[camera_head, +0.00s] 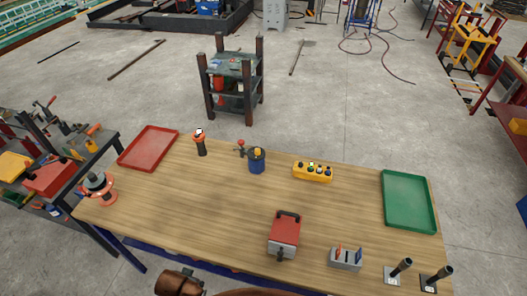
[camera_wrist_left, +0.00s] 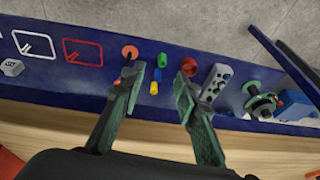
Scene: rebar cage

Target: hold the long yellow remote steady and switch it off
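The long yellow remote (camera_head: 313,173) lies on the wooden table (camera_head: 220,215), toward its back edge and right of the middle. It has several small buttons or knobs along its top, one of them green. I cannot tell the switch's state. The remote is not recognisable in the left wrist view. My left gripper (camera_wrist_left: 160,84) shows there with two dark green fingers apart and nothing between them. It hangs over a blue surface beside a wooden edge, away from the remote. My right gripper is not in view.
A blue pot (camera_head: 257,161) and an orange-topped black tool (camera_head: 200,143) stand left of the remote. A green tray (camera_head: 409,201) is right, a red tray (camera_head: 148,147) left. A red-topped box (camera_head: 284,233) stands in front. The table between is mostly clear.

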